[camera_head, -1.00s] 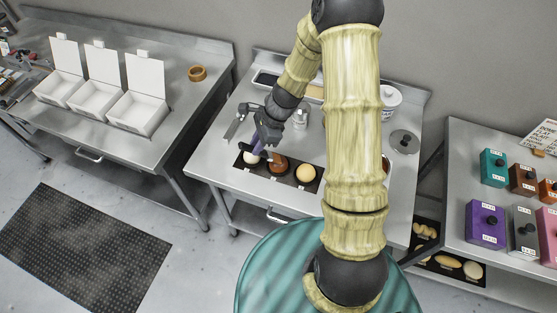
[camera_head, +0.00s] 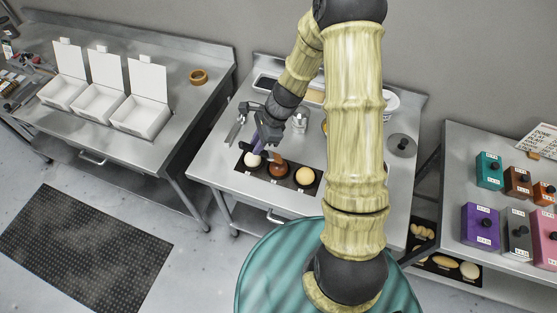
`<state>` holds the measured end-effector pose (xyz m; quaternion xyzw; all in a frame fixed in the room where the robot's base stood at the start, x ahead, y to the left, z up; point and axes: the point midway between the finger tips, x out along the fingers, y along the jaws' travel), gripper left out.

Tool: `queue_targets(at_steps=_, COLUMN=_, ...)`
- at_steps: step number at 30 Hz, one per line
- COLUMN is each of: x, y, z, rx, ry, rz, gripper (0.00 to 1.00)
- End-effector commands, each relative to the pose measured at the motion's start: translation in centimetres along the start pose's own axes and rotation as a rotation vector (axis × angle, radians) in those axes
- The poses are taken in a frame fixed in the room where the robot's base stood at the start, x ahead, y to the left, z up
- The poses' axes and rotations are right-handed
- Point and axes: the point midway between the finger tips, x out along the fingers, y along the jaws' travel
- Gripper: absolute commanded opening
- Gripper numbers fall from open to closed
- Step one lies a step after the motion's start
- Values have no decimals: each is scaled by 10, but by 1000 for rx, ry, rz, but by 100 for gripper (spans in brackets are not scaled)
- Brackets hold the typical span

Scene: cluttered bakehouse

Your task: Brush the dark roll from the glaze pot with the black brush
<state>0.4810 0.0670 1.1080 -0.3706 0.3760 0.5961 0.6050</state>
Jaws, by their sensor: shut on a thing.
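A dark tray (camera_head: 291,181) on the middle steel table holds three rolls in a row. The dark roll (camera_head: 278,171) is glossy brown in the middle, between a pale roll (camera_head: 253,160) at left and a pale tan roll (camera_head: 304,177) at right. My gripper (camera_head: 268,137) is above the tray's back edge, shut on the brush. The brush is small and mostly hidden by the jaws. Its tip seems to be at or just above the dark roll's back side; contact cannot be told. I cannot make out the glaze pot surely; my arm hides part of the table.
A metal canister (camera_head: 300,120) stands right of the gripper. A round grey lid (camera_head: 401,145) lies at the table's right, with a white tub (camera_head: 391,102) behind. Open white boxes (camera_head: 141,119) stand on the left table, and coloured boxes (camera_head: 480,225) on the right one.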

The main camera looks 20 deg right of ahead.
Motion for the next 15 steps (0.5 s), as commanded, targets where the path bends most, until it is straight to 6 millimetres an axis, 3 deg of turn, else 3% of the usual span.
queue_targets(at_steps=7, x=-21, y=0, z=10, rx=0, ry=0, rz=0, gripper=5)
queue_targets(at_steps=15, x=-22, y=0, z=11, rx=0, ry=0, rz=0, gripper=5)
